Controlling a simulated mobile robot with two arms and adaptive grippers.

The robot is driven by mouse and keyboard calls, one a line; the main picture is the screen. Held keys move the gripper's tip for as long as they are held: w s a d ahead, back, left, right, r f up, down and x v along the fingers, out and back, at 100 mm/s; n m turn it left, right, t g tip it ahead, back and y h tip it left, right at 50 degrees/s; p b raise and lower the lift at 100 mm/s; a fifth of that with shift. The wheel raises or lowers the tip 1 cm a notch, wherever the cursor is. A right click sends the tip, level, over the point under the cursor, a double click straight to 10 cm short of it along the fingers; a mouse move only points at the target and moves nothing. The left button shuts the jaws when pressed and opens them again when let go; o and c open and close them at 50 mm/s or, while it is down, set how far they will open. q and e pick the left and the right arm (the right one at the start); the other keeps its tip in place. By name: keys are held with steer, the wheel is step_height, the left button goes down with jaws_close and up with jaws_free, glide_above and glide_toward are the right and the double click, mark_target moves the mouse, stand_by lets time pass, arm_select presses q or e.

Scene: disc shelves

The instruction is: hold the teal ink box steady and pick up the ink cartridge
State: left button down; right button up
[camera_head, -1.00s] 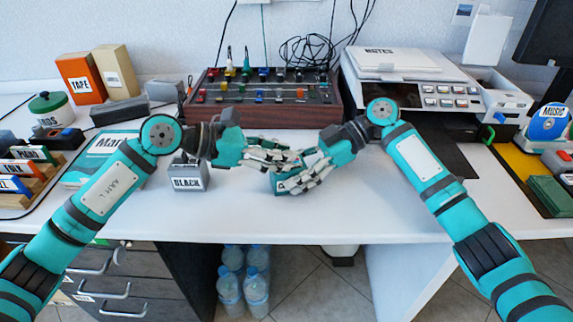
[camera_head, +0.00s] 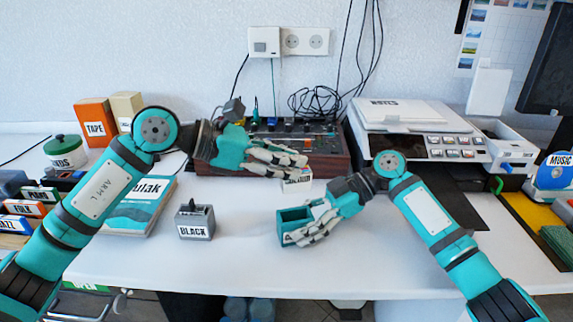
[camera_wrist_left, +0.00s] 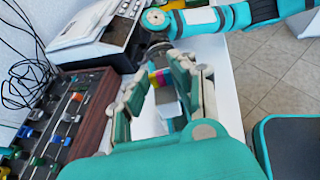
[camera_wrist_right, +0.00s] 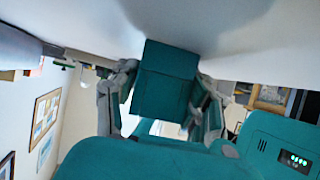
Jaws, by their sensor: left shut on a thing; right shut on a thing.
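The teal ink box (camera_head: 293,215) stands on the white table, with its open top facing up and its inside showing dark. My right gripper (camera_head: 318,228) is shut on it from the right. The box also shows between the fingers in the right wrist view (camera_wrist_right: 165,82). My left gripper (camera_head: 299,166) is higher, behind and above the box. It is shut on the ink cartridge (camera_head: 297,185), whose pale lower part shows below the fingers, apart from the box. In the left wrist view the cartridge (camera_wrist_left: 160,78) has magenta and yellow bands; the fingers hide part of it.
A grey block labelled BLACK (camera_head: 195,223) stands left of the box. A mixer panel with knobs (camera_head: 336,160) is close behind my left gripper. A book (camera_head: 140,212) lies at left and a printer-like machine (camera_head: 410,125) stands at the back right. The front table is clear.

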steer(key=o, duration=0.9)
steer(key=shift+o, duration=0.2)
